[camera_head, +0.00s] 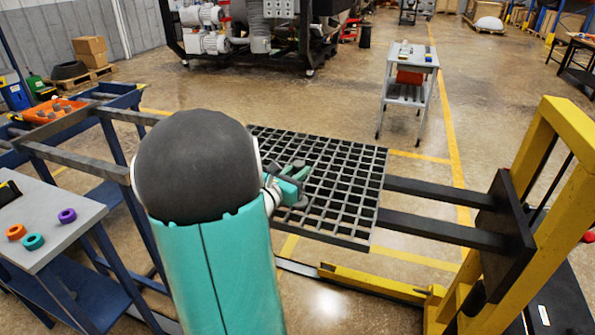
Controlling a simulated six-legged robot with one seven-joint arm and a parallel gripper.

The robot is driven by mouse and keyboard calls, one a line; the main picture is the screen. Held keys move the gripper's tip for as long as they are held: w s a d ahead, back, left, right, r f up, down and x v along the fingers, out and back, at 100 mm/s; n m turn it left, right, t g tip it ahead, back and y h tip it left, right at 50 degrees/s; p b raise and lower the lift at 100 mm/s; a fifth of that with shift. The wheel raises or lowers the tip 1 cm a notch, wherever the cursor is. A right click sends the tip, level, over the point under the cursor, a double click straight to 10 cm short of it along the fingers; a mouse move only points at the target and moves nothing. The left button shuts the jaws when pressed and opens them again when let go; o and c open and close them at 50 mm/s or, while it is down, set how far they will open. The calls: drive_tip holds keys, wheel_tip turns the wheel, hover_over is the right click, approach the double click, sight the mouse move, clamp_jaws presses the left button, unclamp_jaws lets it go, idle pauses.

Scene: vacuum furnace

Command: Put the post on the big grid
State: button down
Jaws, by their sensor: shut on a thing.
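The big grid (378,195) is a dark square lattice lying flat on the two fork arms of a yellow lifter, at the middle of the view. My gripper (296,186), with green fingers, is over the left part of the grid. It is shut on the post, which is mostly hidden by the fingers and my arm. I cannot tell whether the post touches the grid or is upright.
The yellow lifter (548,190) stands at right. An orange bin (44,113) with several grey pieces sits on a blue frame at left. A grey table (45,215) holds coloured rings. A small cart (410,92) stands behind the grid, with open floor around it.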

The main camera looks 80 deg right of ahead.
drive_tip(key=c, duration=1.3)
unclamp_jaws()
drive_tip(key=shift+o, duration=0.2)
drive_tip(key=shift+w+a+r, duration=0.1)
drive_tip(key=shift+a+r, duration=0.05)
drive_tip(key=v, duration=1.1)
drive_tip(key=shift+a, duration=0.4)
drive_tip(key=shift+w, duration=0.1)
drive_tip(key=w+a+r+m+t+y, duration=0.1)
drive_tip(key=w+a+m+t+y, duration=0.3)
drive_tip(key=a, duration=1)
drive_tip(key=w+a+r+m+t+y, duration=0.1)
drive_tip(key=w+a+m+t+y, duration=0.3)
drive_tip(key=a, duration=1)
drive_tip(key=w+a+r+m+t+y, duration=0.1)
drive_tip(key=w+a+m+t+y, duration=0.2)
drive_tip(key=a, duration=1.1)
drive_tip(key=w+m+y, duration=0.1)
drive_tip(key=m+y, duration=0.2)
drive_tip(key=y, duration=0.3)
drive_tip(key=shift+w+a+t, duration=0.25)
drive_tip(key=shift+t, duration=0.15)
